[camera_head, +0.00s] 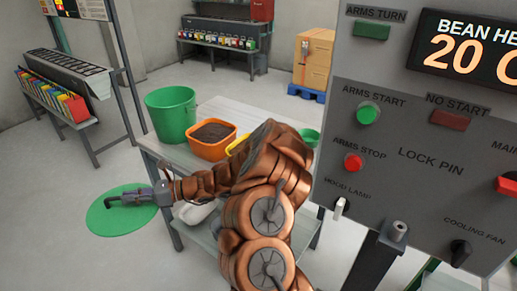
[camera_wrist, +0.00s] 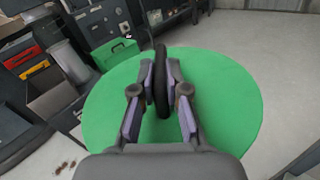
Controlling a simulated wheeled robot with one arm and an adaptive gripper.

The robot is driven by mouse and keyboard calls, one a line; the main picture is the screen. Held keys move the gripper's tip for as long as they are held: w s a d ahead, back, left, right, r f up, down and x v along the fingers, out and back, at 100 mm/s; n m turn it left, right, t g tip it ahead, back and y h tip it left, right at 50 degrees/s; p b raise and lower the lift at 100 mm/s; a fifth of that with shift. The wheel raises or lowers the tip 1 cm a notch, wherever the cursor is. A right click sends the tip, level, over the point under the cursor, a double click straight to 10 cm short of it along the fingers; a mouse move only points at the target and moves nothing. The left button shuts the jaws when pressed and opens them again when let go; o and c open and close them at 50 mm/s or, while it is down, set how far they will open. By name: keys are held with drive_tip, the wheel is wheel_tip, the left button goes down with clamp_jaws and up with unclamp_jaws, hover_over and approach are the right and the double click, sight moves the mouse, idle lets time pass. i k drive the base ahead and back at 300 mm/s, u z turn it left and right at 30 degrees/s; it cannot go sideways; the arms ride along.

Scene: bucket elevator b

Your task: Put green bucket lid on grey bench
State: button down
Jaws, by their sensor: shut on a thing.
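The green bucket lid (camera_head: 125,220) is a flat round disc with a dark handle, left of the bench in the head view. My gripper (camera_head: 142,196) is shut on the lid's handle. In the wrist view, the dark handle stands between the two fingers (camera_wrist: 160,95), and the green lid (camera_wrist: 225,95) spreads out beneath them. The pale grey bench (camera_head: 250,112) is in the middle of the head view; my arm hides part of it. The lid looks apart from the bench; its height above the floor is hard to tell.
On the bench stand a green bucket (camera_head: 171,114), an orange tub of dark material (camera_head: 212,137) and a partly hidden yellow tub (camera_head: 238,145). A control panel (camera_head: 420,150) fills the right.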

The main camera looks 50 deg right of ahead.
sight(229, 115)
drive_tip(key=z, duration=0.05)
drive_tip(key=k, duration=0.3)
drive_tip(key=u, duration=0.4)
drive_tip(key=i, duration=5.05)
drive_tip(key=z, duration=2.2)
drive_tip(key=i, duration=1.95)
drive_tip(key=z, duration=0.05)
